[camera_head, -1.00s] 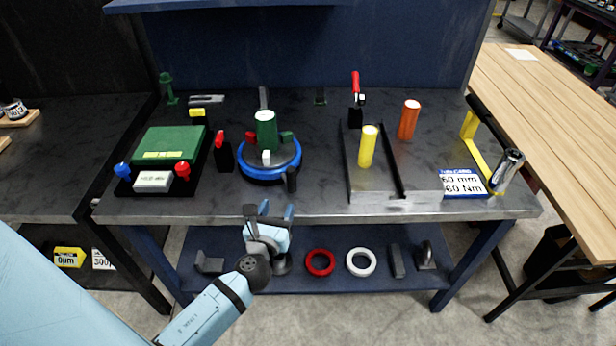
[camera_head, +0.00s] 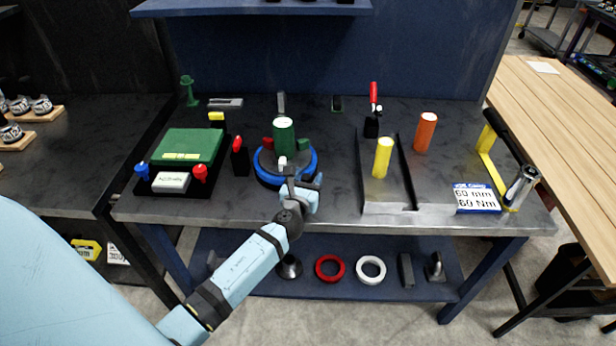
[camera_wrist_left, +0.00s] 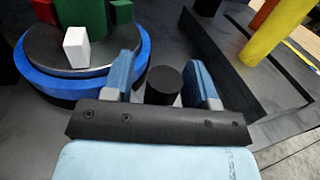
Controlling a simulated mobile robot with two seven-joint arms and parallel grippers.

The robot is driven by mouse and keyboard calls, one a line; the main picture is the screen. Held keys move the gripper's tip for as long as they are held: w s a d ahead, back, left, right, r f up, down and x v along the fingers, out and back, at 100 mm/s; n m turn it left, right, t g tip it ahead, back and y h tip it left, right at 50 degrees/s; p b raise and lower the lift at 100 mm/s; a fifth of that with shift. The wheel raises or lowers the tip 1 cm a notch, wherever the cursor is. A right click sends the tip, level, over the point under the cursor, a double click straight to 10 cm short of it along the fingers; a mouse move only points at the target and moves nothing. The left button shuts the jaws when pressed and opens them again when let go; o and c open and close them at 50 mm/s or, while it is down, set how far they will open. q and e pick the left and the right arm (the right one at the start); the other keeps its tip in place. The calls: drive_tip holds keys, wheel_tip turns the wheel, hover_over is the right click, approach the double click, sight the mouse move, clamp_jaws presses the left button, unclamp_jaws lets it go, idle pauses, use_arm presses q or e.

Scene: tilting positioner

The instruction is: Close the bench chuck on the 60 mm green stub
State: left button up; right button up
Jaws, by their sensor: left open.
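The bench chuck is a grey disc with a blue ring (camera_head: 265,176) on the bench. It also shows in the left wrist view (camera_wrist_left: 95,88). The green stub (camera_head: 284,137) stands upright at its middle, with a red jaw (camera_head: 267,142), a green jaw (camera_head: 303,145) and a white jaw (camera_head: 282,161) around it. My left gripper (camera_head: 304,182) is open at the chuck's front right. In the left wrist view a black upright knob (camera_wrist_left: 163,80) stands between its two blue fingers (camera_wrist_left: 164,92), with room on both sides. Contact cannot be told. My right gripper is out of view.
Left of the chuck are a red-topped black block (camera_head: 240,158) and a green box on a black tray (camera_head: 187,147). Right are a yellow cylinder (camera_head: 382,158) by a black-sided channel, an orange cylinder (camera_head: 425,132) and a "60 mm 60 Nm" card (camera_head: 476,198).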

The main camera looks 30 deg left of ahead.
use_arm(q)
drive_tip(key=shift+w, duration=0.1)
clamp_jaws()
drive_tip(key=shift+s+a+m+h, duration=0.45)
drive_tip(key=shift+s+m+h, duration=0.2)
drive_tip(key=shift+h, duration=0.25)
drive_tip(key=s+m+h, duration=0.1)
drive_tip(key=s+a+m+h, duration=0.1)
drive_tip(key=shift+a+f+t+h+b, duration=0.1)
drive_tip(key=shift+a+t+h+b, duration=0.2)
drive_tip(key=shift+t+h+b, duration=0.1)
drive_tip(key=shift+s+a+b, duration=0.35)
drive_tip(key=shift+s+a, duration=0.8)
drive_tip(key=shift+a, duration=0.2)
unclamp_jaws()
drive_tip(key=shift+s, duration=0.1)
